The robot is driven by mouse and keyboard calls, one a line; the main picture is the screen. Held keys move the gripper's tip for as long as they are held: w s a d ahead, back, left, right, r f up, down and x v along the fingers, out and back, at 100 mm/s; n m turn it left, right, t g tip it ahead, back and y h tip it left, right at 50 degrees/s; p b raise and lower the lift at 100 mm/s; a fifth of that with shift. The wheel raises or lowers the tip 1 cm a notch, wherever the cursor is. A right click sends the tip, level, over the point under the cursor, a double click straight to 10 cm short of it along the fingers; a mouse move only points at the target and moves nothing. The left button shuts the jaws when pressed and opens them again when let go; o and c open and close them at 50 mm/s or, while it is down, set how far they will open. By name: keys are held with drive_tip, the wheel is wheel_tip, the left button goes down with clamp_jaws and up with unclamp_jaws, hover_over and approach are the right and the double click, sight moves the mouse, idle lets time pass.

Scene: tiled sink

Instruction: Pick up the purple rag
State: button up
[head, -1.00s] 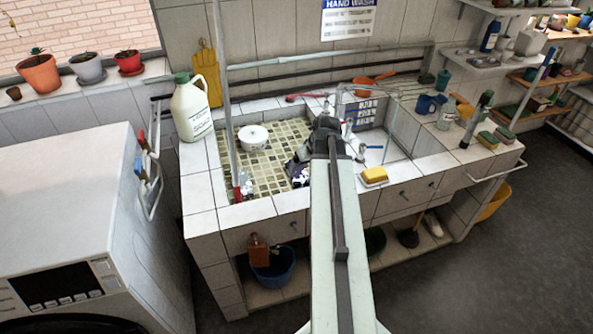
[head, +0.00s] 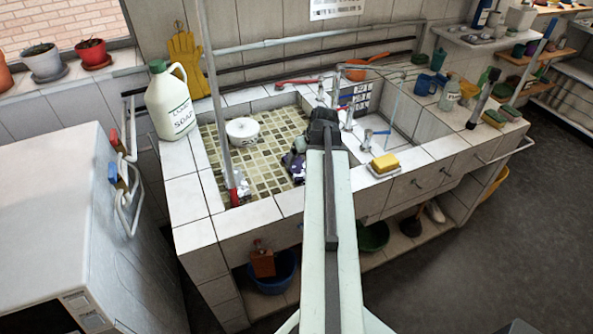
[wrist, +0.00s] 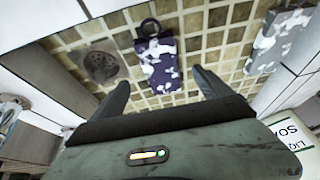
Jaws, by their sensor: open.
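The purple rag (wrist: 160,62), patterned with white patches, lies on the tiled floor of the sink basin in the wrist view. A dark ring shows at its far end. In the head view only a small part of the purple rag (head: 297,165) shows, left of my arm; my arm hides the rest. My gripper (wrist: 161,90) is open and empty, its two fingers apart on either side of the rag's near end in the wrist picture. I cannot tell the height between fingers and rag. In the head view my arm's end mostly hides the fingers.
A grey and white rag (wrist: 280,42) lies to the right in the wrist view, and a drain (wrist: 100,65) to the left. A white pot (head: 242,130), a soap bottle (head: 172,103), an upright pole (head: 220,100) and the tap (head: 347,112) stand around. A yellow sponge (head: 385,162) is on the front rim.

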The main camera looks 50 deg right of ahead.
sight(299, 168)
drive_tip(key=b+x, duration=0.6)
drive_tip(key=x, duration=0.1)
drive_tip(key=shift+w+f+b, duration=0.2)
drive_tip(key=shift+f+b, duration=0.15)
drive_tip(key=shift+b, duration=0.05)
drive_tip(key=shift+r, duration=0.15)
drive_tip(key=shift+c, duration=0.6)
drive_tip(key=c, duration=1.3)
wheel_tip(299, 168, up, 10)
drive_tip(key=p, duration=1)
drive_tip(key=shift+r, duration=0.1)
drive_tip(key=shift+c, duration=0.2)
drive_tip(key=shift+s, duration=0.1)
